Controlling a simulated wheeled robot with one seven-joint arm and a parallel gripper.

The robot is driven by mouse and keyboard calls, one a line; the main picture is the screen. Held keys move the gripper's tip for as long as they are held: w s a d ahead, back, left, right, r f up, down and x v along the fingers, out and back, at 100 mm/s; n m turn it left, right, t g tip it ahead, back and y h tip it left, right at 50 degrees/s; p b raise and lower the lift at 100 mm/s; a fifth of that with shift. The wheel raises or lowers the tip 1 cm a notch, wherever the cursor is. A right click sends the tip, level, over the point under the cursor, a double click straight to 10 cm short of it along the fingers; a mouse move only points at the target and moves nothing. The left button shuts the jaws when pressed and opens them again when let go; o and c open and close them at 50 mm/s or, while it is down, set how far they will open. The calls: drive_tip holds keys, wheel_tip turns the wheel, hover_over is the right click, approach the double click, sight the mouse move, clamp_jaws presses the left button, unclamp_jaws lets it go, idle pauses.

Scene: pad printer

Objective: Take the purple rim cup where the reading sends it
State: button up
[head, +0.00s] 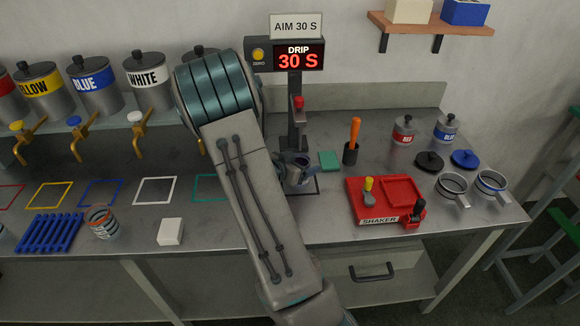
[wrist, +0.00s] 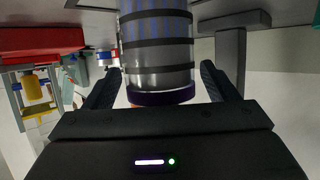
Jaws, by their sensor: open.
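The purple rim cup (wrist: 158,62) fills the top middle of the wrist view, grey with dark bands and blue-violet stripes. Its purple rim (wrist: 162,97) lies between my gripper's two fingers (wrist: 160,84), which are apart on either side. The wrist picture appears upside down. In the head view my gripper (head: 296,162) is at the foot of the drip stand, and my arm hides part of that spot. The red display (head: 298,58) reads DRIP 30 S. The sign (head: 296,26) above it reads AIM 30 S.
Yellow (head: 50,194), blue (head: 100,192), white (head: 155,190) and green (head: 208,188) outlined squares lie left of my arm. A striped cup (head: 102,222), blue rack (head: 50,232) and white block (head: 171,232) stand in front. The red shaker (head: 385,200) and two handled cups (head: 490,186) are right.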

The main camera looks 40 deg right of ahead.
drive_tip(key=shift+x, duration=0.9)
drive_tip(key=shift+c, duration=0.3)
drive_tip(key=c, duration=1.1)
drive_tip(key=shift+r+p, duration=0.85)
drive_tip(key=shift+r, duration=0.05)
drive_tip(key=shift+c, duration=0.2)
drive_tip(key=shift+f, duration=0.1)
drive_tip(key=shift+s+a, duration=0.35)
drive_tip(key=shift+s, duration=0.15)
drive_tip(key=shift+s+a+b, duration=0.15)
drive_tip(key=shift+s+a, duration=0.7)
drive_tip(key=shift+s, duration=0.55)
drive_tip(key=shift+s+a+b, duration=0.2)
drive_tip(key=shift+s+a, duration=0.65)
drive_tip(key=shift+s, duration=0.55)
drive_tip(key=shift+s+a+b, duration=0.15)
drive_tip(key=shift+s+a, duration=0.7)
drive_tip(key=shift+s, duration=0.6)
